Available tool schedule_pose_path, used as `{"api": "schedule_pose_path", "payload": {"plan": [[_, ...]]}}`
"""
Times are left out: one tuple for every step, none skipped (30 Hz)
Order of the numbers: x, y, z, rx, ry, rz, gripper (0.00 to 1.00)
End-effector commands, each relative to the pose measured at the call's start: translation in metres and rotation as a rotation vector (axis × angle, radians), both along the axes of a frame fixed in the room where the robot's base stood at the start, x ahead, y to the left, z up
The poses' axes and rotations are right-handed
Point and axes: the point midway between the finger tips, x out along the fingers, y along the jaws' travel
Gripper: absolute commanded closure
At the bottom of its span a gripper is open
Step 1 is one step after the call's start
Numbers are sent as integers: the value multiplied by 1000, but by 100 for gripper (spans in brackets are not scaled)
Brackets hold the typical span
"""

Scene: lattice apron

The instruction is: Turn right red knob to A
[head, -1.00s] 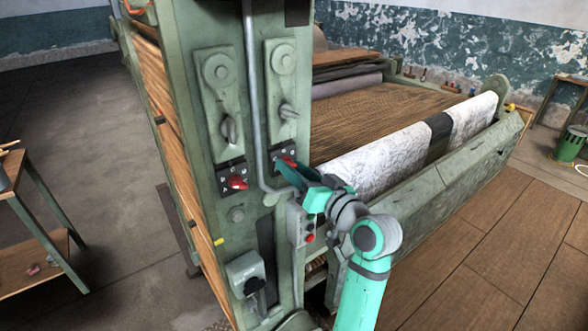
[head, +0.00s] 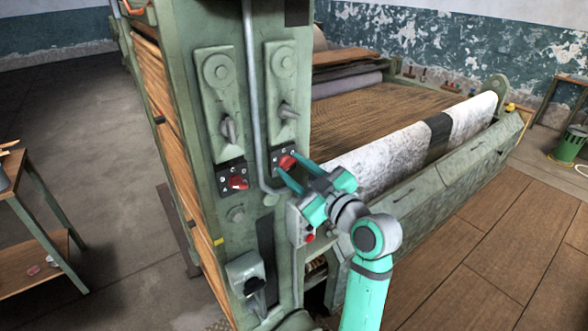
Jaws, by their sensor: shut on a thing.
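The right red knob (head: 286,161) sits on a small black plate (head: 277,156) on the green machine's upright panel. My gripper (head: 284,168) reaches it from the lower right, with its teal fingers on either side of the knob and shut on it. The letters on the plate are too small to read surely, so I cannot tell the knob's exact setting. The left red knob (head: 238,183) is on its own black plate, lower and to the left, apart from my gripper.
A grey vertical pipe (head: 252,95) runs between the two knob plates and bends right just below my gripper. Grey levers (head: 287,111) stick out above. A box with a red button (head: 310,238) is below. A white roll (head: 380,160) lies behind my arm.

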Motion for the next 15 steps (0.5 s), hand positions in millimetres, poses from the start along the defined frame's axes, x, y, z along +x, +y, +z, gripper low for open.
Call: {"api": "schedule_pose_path", "payload": {"plan": [[0, 1, -3, -19, -5, 4, 88], [0, 1, -3, -29, -12, 4, 88], [0, 1, -3, -41, -20, 4, 88], [0, 1, -3, -50, -27, 4, 88], [0, 1, -3, -57, -32, 4, 88], [0, 1, -3, -65, -38, 4, 88], [0, 1, -3, -71, -42, 4, 88], [0, 1, -3, -76, -46, 4, 88], [0, 1, -3, -81, -51, 5, 88], [0, 1, -3, -83, -52, 5, 88], [0, 1, -3, -86, -54, 5, 88], [0, 1, -3, -89, -55, 4, 88], [0, 1, -3, -90, -56, 4, 88], [0, 1, -3, -90, -58, 5, 88], [0, 1, -3, -91, -58, 5, 88]]}}
